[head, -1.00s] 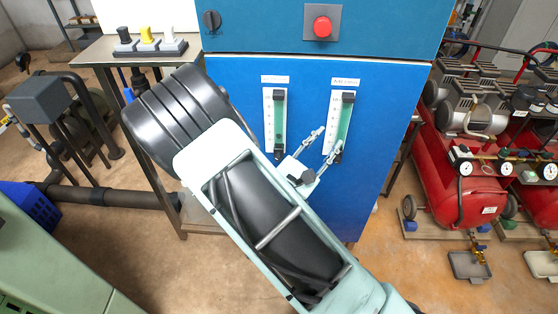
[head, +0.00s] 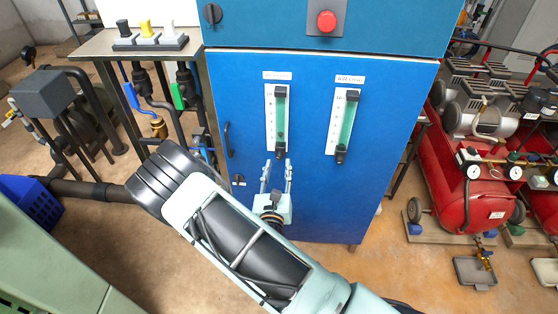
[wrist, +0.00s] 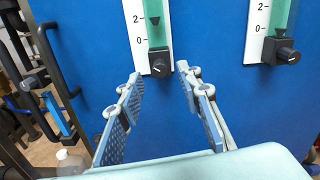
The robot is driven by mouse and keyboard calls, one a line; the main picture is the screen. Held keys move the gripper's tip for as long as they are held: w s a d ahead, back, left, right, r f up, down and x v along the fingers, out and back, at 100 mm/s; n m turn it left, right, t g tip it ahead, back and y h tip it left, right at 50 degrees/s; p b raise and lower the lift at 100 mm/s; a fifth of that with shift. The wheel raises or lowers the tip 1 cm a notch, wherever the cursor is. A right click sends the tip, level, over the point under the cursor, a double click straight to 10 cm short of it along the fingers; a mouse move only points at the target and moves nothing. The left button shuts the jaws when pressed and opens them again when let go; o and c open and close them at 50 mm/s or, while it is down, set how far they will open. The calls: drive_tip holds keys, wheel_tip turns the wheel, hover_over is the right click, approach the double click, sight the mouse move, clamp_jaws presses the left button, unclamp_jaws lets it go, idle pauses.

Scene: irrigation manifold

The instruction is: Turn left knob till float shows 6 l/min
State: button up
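The left knob (wrist: 160,64) is a small black knob at the foot of the left flow meter (head: 270,120); it also shows in the head view (head: 280,152). A small dark mark (wrist: 154,20), possibly the float, sits level with the 2 on the left tube; the upper scale is outside the wrist view and too small to read in the head view. My gripper (wrist: 158,76) is open and empty. Its fingers point at the left knob, which shows between and beyond the fingertips, apparently untouched. In the head view my gripper (head: 277,167) is just below the knob.
The right flow meter (head: 332,120) with its own black knob (wrist: 284,52) is close to the right. A red button (head: 326,21) and a dark rotary switch (head: 212,14) are above on the blue cabinet (head: 230,80). A door handle (head: 228,140) stands left. Red compressors (head: 470,190) are right.

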sight(279, 158)
drive_tip(key=shift+w, duration=1.7)
clamp_jaws()
